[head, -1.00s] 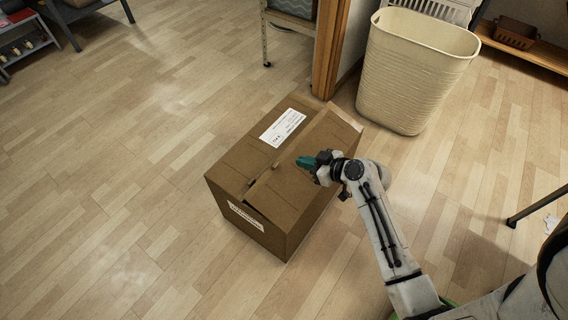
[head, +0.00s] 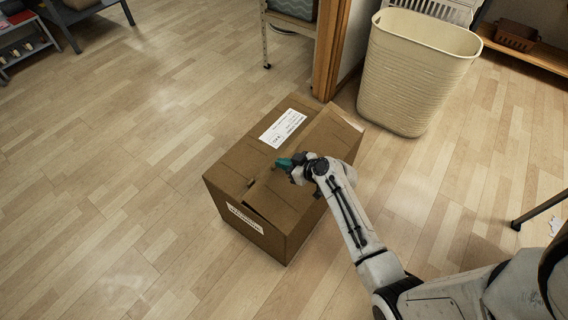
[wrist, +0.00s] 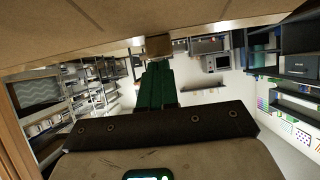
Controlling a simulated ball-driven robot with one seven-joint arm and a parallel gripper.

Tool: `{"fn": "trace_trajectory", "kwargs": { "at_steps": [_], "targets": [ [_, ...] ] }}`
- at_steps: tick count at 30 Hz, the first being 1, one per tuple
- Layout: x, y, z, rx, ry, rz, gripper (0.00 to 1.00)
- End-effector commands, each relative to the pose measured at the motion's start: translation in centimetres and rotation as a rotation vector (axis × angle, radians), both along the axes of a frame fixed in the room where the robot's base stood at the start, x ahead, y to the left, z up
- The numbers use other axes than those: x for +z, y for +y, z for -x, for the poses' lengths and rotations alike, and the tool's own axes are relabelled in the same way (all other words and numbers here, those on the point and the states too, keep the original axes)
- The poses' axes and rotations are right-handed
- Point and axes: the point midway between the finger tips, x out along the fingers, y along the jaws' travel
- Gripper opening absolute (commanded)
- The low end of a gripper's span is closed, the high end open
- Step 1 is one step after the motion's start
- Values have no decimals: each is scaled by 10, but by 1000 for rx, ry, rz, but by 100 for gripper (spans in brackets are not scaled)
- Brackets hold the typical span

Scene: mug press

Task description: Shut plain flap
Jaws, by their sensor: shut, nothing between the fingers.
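A brown cardboard box (head: 225,188) stands on the floor at the middle of the head view. Its top has two flaps: one with a white label (head: 283,128) lies flat, and the plain flap (head: 288,203) is on the right side. The plain flap lies nearly down, with its near edge looking slightly raised over a small gap. My gripper (head: 284,163) is shut and empty, with teal fingers over the plain flap near the seam; I cannot tell if it touches. In the wrist view the closed fingers (wrist: 158,85) show below a brown cardboard surface (wrist: 100,22).
A cream basket (head: 415,75) stands behind the box to the right, beside a wooden door frame (head: 332,48). A metal-legged shelf (head: 266,40) is at the back. The floor (head: 110,160) to the left is clear.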

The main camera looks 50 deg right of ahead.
Motion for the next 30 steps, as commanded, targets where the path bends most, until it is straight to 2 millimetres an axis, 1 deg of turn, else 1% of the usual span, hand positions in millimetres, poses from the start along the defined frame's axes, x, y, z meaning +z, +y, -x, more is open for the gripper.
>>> {"fn": "trace_trajectory", "kwargs": {
  "at_steps": [6, 10, 14, 16, 17, 22, 30],
  "targets": [
    [-1, 0, -3, 1, 19, 1, 0],
    [-9, 1, -11, 3, 92, 3, 0],
    [-24, 1, -19, 3, 189, 5, 0],
    [-42, 1, -24, 1, 226, 8, 0],
    [-45, 1, -24, 1, 227, 7, 0],
    [-48, 1, -26, 0, 225, 8, 0],
    [-50, 2, -25, 2, 230, 5, 0]
  ]
}}
